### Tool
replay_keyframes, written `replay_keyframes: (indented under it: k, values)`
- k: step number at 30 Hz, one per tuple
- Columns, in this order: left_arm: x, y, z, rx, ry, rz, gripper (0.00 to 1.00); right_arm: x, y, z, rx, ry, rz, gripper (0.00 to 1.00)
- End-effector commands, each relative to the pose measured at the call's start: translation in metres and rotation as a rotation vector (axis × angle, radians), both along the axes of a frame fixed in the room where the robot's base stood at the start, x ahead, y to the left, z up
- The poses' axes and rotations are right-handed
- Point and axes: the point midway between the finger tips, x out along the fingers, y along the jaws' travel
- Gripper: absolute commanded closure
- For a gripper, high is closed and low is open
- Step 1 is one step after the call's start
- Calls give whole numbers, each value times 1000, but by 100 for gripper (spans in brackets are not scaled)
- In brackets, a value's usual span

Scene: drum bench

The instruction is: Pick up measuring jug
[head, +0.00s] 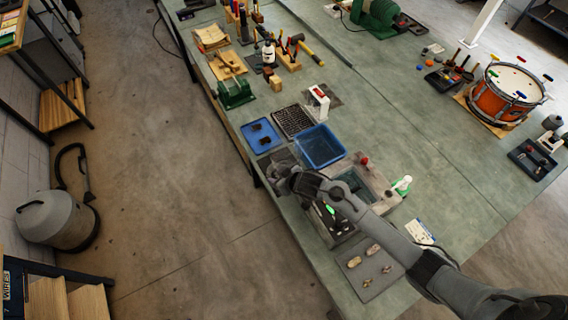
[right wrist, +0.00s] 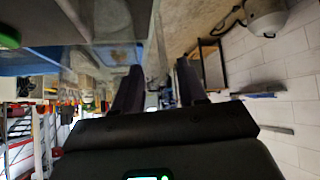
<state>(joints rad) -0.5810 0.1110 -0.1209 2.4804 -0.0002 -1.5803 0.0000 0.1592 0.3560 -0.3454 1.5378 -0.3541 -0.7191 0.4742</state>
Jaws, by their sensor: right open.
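A clear, see-through vessel that looks like the measuring jug (head: 277,159) stands at the bench's near edge, left of the blue tub, in the head view. Its outline is faint and partly hidden by my right gripper (head: 281,180). My right gripper is at the jug's near side, over the bench edge. In the right wrist view its two dark fingers (right wrist: 158,75) are apart with nothing clearly between them. A clear, blurred shape, perhaps the jug (right wrist: 118,22), shows beyond the fingers at the upper left. I cannot tell whether they touch. My left gripper is not in view.
A blue tub (head: 320,146) and a blue tray (head: 261,123) lie close by. A dark grid rack (head: 293,121) and a white-and-red box (head: 318,101) stand behind. A green-white bottle (head: 402,185) stands right of the sink area. Open floor (head: 190,220) lies left of the bench.

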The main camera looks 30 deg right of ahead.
Motion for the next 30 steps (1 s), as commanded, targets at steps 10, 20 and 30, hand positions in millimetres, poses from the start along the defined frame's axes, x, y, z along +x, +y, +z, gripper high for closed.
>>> replay_keyframes:
  k: [10,20,30]
  values:
    - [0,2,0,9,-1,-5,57,14,6,-13,0,-1,0,59]
    - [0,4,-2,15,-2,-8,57,38,16,-38,0,0,0,59]
    - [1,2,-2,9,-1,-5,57,41,17,-41,-1,0,0,59]
